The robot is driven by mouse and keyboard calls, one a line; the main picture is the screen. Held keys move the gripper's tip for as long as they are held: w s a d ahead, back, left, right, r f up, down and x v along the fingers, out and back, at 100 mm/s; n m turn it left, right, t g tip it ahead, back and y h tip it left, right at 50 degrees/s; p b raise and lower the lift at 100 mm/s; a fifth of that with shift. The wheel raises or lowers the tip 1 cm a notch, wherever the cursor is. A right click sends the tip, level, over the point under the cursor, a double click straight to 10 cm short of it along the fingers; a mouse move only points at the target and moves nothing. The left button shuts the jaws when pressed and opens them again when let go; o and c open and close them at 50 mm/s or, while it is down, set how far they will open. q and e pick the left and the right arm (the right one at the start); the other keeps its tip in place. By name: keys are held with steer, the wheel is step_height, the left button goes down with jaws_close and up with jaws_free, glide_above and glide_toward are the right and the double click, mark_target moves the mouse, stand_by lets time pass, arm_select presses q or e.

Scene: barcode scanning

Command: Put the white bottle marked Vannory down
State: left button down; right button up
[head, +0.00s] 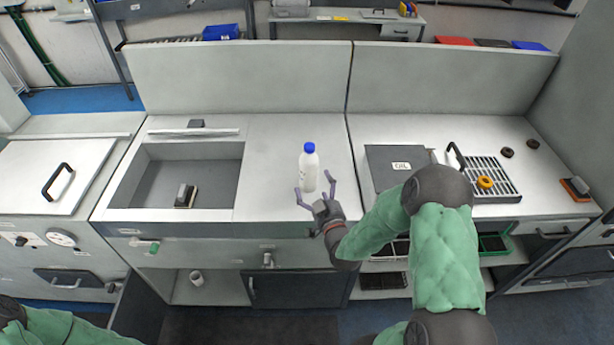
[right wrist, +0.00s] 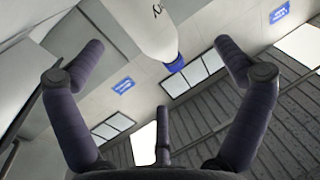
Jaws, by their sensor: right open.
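The white bottle (head: 309,170) with a blue cap appears upright on the pale worktop, right of the sink; its label is too small to read in the head view. In the right wrist view the bottle (right wrist: 146,24) shows part of a dark mark and its blue cap (right wrist: 175,65). My right gripper (head: 313,184) is open at the bottle's near side, its fingers spread to either side of it. In the right wrist view both fingers of the gripper (right wrist: 160,48) stand clear of the bottle. My left gripper is out of view; only a green sleeve shows at lower left.
A sunken sink (head: 215,165) with a brush (head: 185,195) lies left of the bottle. A grey box marked OIL (head: 385,160) and a slotted rack (head: 492,172) with a yellow ring stand to the right. A tall back panel (head: 230,80) rises behind. The worktop around the bottle is clear.

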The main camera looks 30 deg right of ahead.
steer(key=n+y, duration=0.1)
steer(key=w+d+r+n+y+p, duration=0.1)
steer(key=y, duration=0.1)
steer(key=w+d+y, duration=0.1)
steer(key=y, duration=0.1)
steer(key=shift+w+d+r+n, duration=0.2)
steer(key=shift+w+n, duration=0.05)
steer(key=shift+n, duration=0.15)
steer(key=n+g+y+p, duration=0.1)
steer(key=n+g+y, duration=0.2)
steer(key=y, duration=0.1)
glide_toward(316, 174)
steer(key=w, duration=0.2)
steer(key=x, duration=0.5)
steer(key=shift+s+a+f, duration=0.1)
steer(key=shift+a+f, duration=0.1)
steer(key=shift+f, duration=0.15)
steer(key=shift+h, duration=0.4)
steer(key=shift+d+b+x, duration=0.2)
steer(key=shift+b+x, duration=0.75)
steer(key=shift+x, duration=2)
steer(key=shift+r, duration=0.15)
steer(key=c, duration=1.3)
steer(key=shift+o, duration=0.2)
